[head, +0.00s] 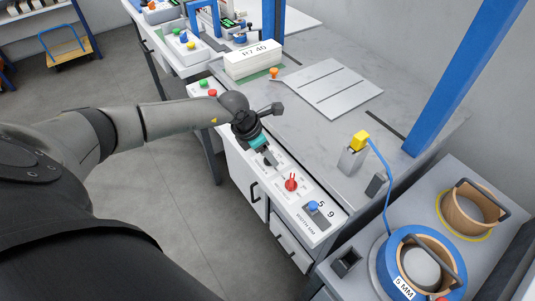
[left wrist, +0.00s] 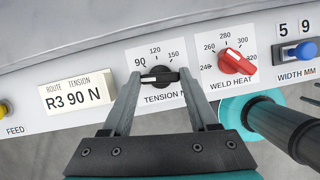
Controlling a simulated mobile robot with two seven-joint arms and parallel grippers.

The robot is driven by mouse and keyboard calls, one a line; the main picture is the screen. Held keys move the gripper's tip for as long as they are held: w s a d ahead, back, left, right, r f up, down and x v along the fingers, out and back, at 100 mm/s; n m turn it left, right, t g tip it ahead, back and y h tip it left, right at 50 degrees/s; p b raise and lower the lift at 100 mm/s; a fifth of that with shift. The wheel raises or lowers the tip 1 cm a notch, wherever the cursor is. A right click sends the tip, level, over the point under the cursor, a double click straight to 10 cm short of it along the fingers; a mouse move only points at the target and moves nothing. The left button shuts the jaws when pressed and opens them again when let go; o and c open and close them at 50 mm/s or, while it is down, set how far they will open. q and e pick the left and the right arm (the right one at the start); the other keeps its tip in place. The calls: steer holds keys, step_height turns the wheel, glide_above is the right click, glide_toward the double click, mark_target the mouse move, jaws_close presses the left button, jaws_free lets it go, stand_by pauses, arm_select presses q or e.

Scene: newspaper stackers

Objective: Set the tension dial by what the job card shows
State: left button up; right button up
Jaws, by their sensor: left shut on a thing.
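The tension dial (left wrist: 160,78) is a black knob on the white front panel, with marks 90, 120 and 150. Its white line points left, to the side of the 90 and slightly below that number. My left gripper (left wrist: 161,82) is shut on the knob, one finger on each side; in the head view the gripper (head: 268,157) hides most of the dial. A card (left wrist: 78,95) on the panel left of the dial reads route R3, tension 90 N. My right gripper is in neither view.
The red weld heat knob (left wrist: 237,62) sits close right of the dial, then the blue width knob (left wrist: 303,50). A white block (head: 252,62) marked about R7 40 stands at the table's back. A yellow-topped part (head: 358,145) and strap reels (head: 415,265) are to the right.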

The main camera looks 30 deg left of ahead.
arm_select(q)
steer(key=m+b, duration=0.2)
steer(key=m+g+h+b, duration=0.1)
steer(key=m+b, duration=0.1)
steer(key=shift+w+a+f, duration=0.1)
steer(key=shift+w+f, duration=0.05)
steer(key=shift+f, duration=0.05)
steer(key=m+b, duration=0.2)
steer(key=shift+r+g+h+b, duration=0.1)
steer(key=shift+g+h+b, duration=0.2)
steer(key=shift+g+h, duration=0.1)
steer(key=shift+m, duration=0.4)
steer(key=shift+m+b, duration=0.3)
steer(key=shift+b, duration=0.05)
steer(key=shift+r, duration=0.1)
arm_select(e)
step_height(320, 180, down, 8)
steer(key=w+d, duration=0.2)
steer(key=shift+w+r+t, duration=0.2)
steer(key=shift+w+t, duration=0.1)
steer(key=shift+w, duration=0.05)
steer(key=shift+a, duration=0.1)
